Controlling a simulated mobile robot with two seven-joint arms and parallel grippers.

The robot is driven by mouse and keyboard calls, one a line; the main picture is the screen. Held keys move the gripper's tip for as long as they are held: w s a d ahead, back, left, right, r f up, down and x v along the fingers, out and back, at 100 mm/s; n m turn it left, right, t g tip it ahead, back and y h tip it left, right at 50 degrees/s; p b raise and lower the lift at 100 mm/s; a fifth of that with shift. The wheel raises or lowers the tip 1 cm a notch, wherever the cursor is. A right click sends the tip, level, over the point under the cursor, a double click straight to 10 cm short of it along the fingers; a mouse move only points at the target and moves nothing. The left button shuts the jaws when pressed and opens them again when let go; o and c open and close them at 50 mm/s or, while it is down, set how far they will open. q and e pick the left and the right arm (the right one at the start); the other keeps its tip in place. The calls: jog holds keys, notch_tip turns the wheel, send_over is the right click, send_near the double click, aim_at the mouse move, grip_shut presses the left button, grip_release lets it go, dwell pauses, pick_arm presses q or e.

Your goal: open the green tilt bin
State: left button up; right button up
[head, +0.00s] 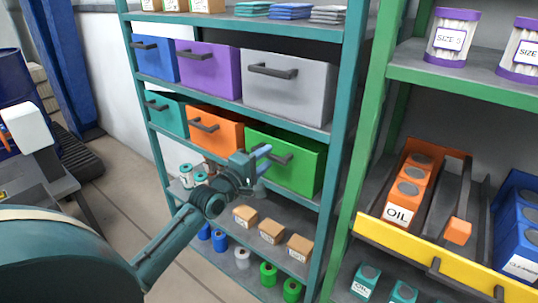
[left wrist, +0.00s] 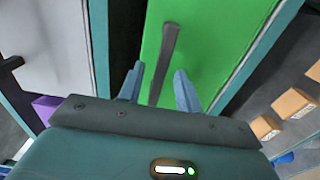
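The green tilt bin (head: 306,172) is the right one in the lower row of bins on the teal shelf; its front looks closed. Its dark bar handle (head: 285,158) runs across the upper front. My left gripper (head: 262,158) is in front of the bin, at the left part of the handle, and covers some of it. In the left wrist view the fingers (left wrist: 159,72) are apart, and the handle (left wrist: 168,50) shows between them against the green front (left wrist: 220,40). I cannot tell whether they touch it. My right gripper is not in view.
An orange bin (head: 222,132) is left of the green one, and a grey bin (head: 285,92) is above. Small cardboard boxes (head: 271,231) stand on the shelf below. A green-framed rack (head: 365,140) with oil cans stands close on the right.

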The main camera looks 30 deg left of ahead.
pick_arm(q)
jog(key=shift+w+d, duration=0.1)
jog(key=shift+w, duration=1.05)
jog(key=shift+c, duration=0.5)
grip_shut()
